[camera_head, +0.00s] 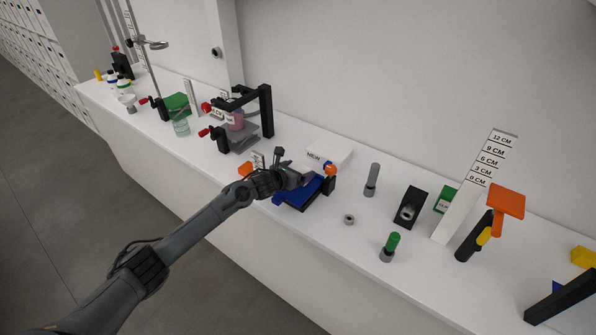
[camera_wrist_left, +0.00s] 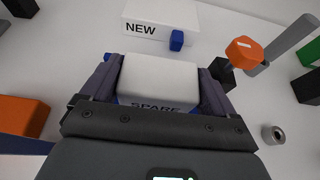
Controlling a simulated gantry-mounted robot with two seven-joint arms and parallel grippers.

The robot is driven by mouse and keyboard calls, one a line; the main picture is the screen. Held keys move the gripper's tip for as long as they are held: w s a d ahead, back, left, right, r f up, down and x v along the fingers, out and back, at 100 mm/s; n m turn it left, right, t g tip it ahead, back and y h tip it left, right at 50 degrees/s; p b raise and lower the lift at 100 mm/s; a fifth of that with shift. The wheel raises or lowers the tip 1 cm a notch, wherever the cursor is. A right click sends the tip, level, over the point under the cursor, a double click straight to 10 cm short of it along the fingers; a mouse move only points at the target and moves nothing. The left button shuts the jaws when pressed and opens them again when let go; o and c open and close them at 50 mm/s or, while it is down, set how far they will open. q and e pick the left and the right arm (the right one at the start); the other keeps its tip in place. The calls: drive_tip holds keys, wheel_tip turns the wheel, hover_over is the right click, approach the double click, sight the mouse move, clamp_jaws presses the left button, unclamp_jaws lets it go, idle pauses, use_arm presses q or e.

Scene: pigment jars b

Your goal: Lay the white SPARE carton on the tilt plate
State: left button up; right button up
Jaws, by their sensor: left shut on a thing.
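My left gripper (camera_head: 298,177) is shut on the white SPARE carton, which sits between its two fingers in the left wrist view (camera_wrist_left: 158,78). The carton's lettering faces my wrist and is partly cut off by the gripper body. The blue tilt plate (camera_head: 300,197) lies right below the gripper, tilted, on a dark base. Blue edges of it show around the carton in the wrist view. I cannot tell whether the carton touches the plate. My right gripper is not in view.
A white carton marked NEW (camera_head: 322,157) lies just behind the plate. An orange knob (camera_head: 331,169) is at the plate's right. A grey nut (camera_head: 349,219) and a grey cylinder (camera_head: 372,180) stand to the right. A black frame (camera_head: 266,108) with a pink jar stands left.

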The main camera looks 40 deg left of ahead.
use_arm(q)
drive_tip(key=shift+f, duration=0.15)
drive_tip(key=o, duration=0.8)
drive_tip(key=shift+r, duration=0.3)
drive_tip(key=shift+s, duration=0.3)
drive_tip(key=p+v, duration=0.1)
drive_tip(key=v, duration=1)
drive_tip(key=shift+s+r, duration=0.1)
drive_tip(key=shift+s, duration=0.05)
